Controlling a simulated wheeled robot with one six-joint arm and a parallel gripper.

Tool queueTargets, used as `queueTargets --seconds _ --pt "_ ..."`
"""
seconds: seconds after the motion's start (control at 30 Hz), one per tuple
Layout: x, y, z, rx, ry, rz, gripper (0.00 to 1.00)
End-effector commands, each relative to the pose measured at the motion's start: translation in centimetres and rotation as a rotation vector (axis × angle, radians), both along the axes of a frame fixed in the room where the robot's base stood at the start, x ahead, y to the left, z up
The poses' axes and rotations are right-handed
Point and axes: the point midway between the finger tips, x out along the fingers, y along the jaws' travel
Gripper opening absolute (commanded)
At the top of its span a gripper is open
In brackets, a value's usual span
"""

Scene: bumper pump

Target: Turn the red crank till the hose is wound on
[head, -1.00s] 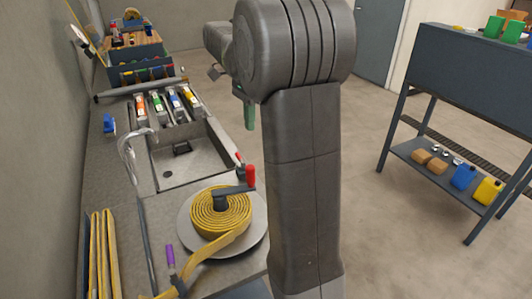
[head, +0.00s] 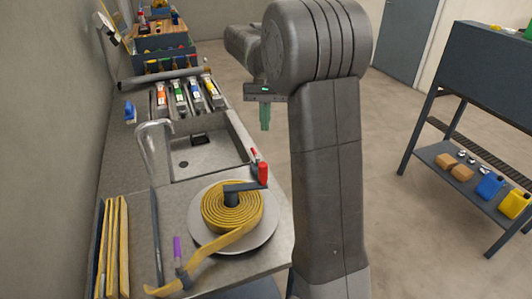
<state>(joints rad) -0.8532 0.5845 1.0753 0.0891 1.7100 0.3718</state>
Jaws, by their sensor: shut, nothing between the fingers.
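The red crank (head: 263,172) stands upright at the end of a dark arm over a round grey reel plate (head: 262,240) on the counter. The yellow hose (head: 220,205) lies coiled around the reel's hub. Its free tail (head: 195,264) runs down and left across the counter to its front part. My gripper (head: 265,118) hangs above and beyond the crank, near the counter's right edge, apart from it. It is shut and empty, with green fingers pointing down. Part of my arm fills the middle right.
A sink (head: 207,150) with a curved faucet (head: 150,145) lies behind the reel. Yellow boards (head: 113,245) lean at the left wall. A purple-handled tool (head: 178,250) is by the hose tail. A shelf with jugs (head: 490,186) stands right, with open floor between.

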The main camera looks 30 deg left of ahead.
Motion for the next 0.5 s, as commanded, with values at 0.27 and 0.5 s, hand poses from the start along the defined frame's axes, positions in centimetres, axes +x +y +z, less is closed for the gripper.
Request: queueTargets --seconds 0.27,0.5 --pt "-1.4 -0.8 -5.9 -0.005 0.004 0.000 0.00" --pt "-3.9 -2.0 -6.7 0.000 0.000 -0.002 0.00"
